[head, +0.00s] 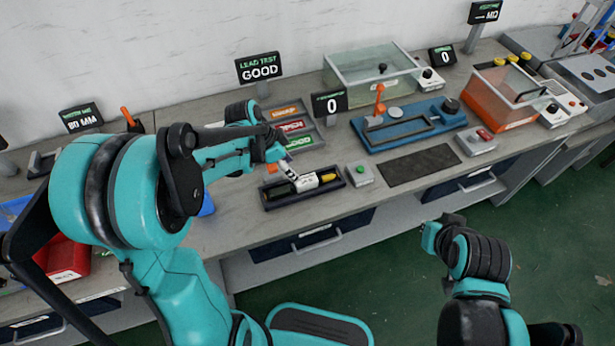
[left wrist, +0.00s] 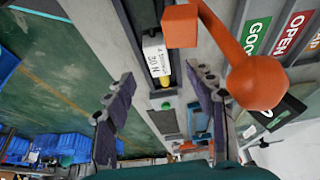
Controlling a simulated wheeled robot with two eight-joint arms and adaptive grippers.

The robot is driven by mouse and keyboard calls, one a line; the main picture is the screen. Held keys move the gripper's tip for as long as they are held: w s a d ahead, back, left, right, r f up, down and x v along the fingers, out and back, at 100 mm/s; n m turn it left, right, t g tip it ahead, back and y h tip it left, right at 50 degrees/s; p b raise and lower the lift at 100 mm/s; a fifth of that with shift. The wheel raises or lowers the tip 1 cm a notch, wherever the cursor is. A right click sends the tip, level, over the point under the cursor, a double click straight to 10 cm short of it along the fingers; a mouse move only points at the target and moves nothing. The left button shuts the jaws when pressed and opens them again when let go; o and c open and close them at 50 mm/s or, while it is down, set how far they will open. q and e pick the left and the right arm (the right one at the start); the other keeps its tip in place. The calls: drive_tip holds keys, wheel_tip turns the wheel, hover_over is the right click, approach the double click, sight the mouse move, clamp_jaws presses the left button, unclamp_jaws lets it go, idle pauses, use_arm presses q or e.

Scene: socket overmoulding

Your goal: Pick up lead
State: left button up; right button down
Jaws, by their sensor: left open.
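The lead lies in a long black tray (head: 268,204) on the bench. Its white printed label (head: 306,183) and yellow end (head: 328,177) show in the head view; part of it is hidden by my left gripper. In the left wrist view the white label (left wrist: 156,55) shows just beyond the fingertips. My left gripper (left wrist: 158,78) is open and empty, its fingers apart on either side of the lead's line; in the head view it is over the tray (head: 288,172). My right arm (head: 480,255) is out over the floor, away from the bench; its fingers are not clear.
An orange lever with a ball knob (left wrist: 256,82) stands close beside the left fingers. Behind the tray are labelled bins, including a green GOOD one (head: 300,142). A green-button box (head: 360,174) stands right of the tray, then a dark mat (head: 420,166) and a blue fixture (head: 400,135).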

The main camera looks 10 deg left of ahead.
sight(303, 184)
use_arm(q)
drive_tip(key=b+x, duration=0.1)
drive_tip(key=x, duration=0.2)
drive_tip(key=shift+s+a, duration=0.1)
drive_tip(key=b+x, duration=0.1)
drive_tip(key=x, duration=0.2)
drive_tip(key=b+x, duration=0.1)
drive_tip(key=x, duration=0.1)
drive_tip(key=shift+s+b, duration=0.3)
drive_tip(key=shift+b, duration=0.05)
drive_tip(key=c, duration=0.3)
clamp_jaws()
